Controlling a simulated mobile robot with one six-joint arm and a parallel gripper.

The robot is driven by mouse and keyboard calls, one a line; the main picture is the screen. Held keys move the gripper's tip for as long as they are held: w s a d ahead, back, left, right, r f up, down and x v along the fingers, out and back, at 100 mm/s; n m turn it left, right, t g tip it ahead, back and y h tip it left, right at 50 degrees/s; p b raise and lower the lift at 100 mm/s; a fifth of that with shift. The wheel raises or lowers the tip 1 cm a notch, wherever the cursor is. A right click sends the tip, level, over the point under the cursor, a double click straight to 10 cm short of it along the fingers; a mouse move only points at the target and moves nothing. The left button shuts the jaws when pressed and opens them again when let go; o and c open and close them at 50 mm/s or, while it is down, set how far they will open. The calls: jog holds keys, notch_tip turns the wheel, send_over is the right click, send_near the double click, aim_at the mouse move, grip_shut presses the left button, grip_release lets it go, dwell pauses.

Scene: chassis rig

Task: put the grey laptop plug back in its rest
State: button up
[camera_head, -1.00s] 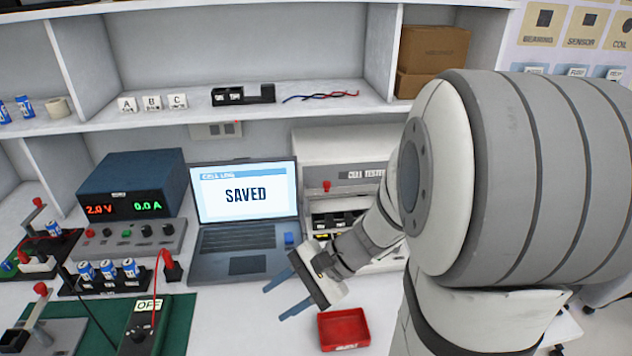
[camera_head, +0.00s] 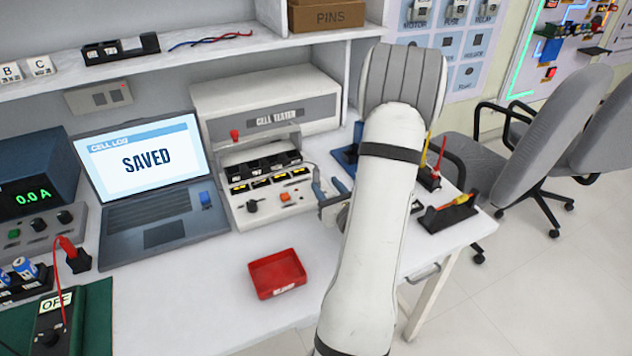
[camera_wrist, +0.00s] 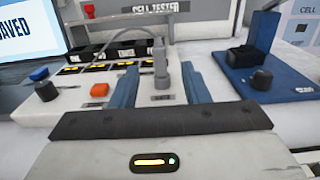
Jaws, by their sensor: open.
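In the wrist view the grey plug (camera_wrist: 161,76) stands upright on the cell tester's front deck, near a small label, with a cable curving from its top to the left. My gripper (camera_wrist: 160,72) is open, with one blue finger on each side of the plug and a visible gap to both. In the head view my gripper (camera_head: 330,188) is at the right end of the cell tester (camera_head: 255,110); the plug is too small and covered to make out there. I cannot tell a separate rest for the plug. The laptop (camera_head: 165,212) is open, reading SAVED.
A blue stand with a black block (camera_wrist: 264,66) is close to the right of my gripper. An orange button (camera_wrist: 99,89) and black knob (camera_wrist: 46,91) are to the left. A red tray (camera_head: 277,273) lies in front of the tester, with bare table around it.

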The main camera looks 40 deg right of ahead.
aim_at(318, 175)
jog(key=shift+w+f+b, duration=0.25)
jog(key=shift+w+b, duration=0.3)
jog(key=shift+b, duration=0.45)
jog(key=shift+w+d+r+b, duration=0.1)
jog(key=shift+w+r+b, duration=0.2)
jog(key=shift+b, duration=0.25)
jog(key=shift+x, duration=2.65)
jog(key=shift+f, duration=0.15)
jog(key=shift+c, duration=0.4)
grip_shut()
